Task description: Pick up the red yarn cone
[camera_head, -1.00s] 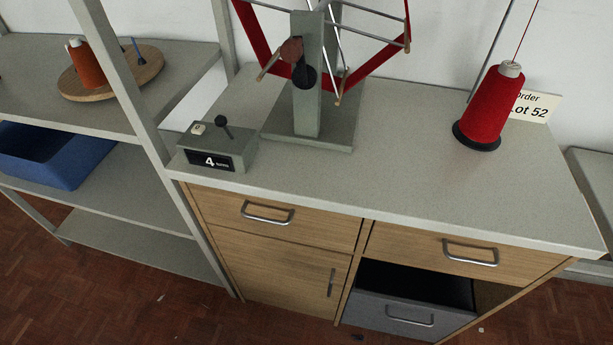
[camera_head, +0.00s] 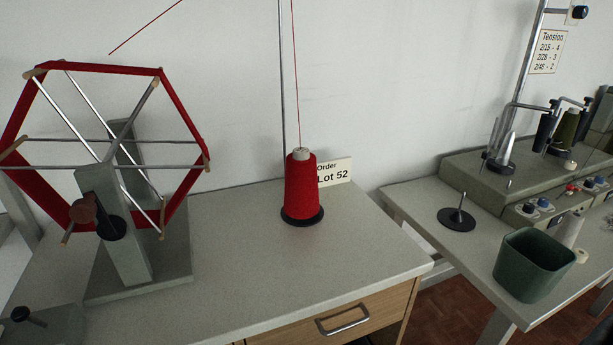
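The red yarn cone (camera_head: 301,190) stands upright on a round black base (camera_head: 302,219) near the back of the grey cabinet top (camera_head: 240,265). Its pale tip (camera_head: 301,154) shows at the top, and a red thread runs up from it out of the picture. A thin metal rod (camera_head: 283,80) rises just behind the cone. Neither of my grippers shows in the head view.
A yarn winder (camera_head: 112,195) with red yarn around it stands left of the cone. An "Order Lot 52" card (camera_head: 335,172) is behind it. To the right, a separate table holds a green bin (camera_head: 533,265), a black spindle base (camera_head: 457,218) and a machine. The counter before the cone is clear.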

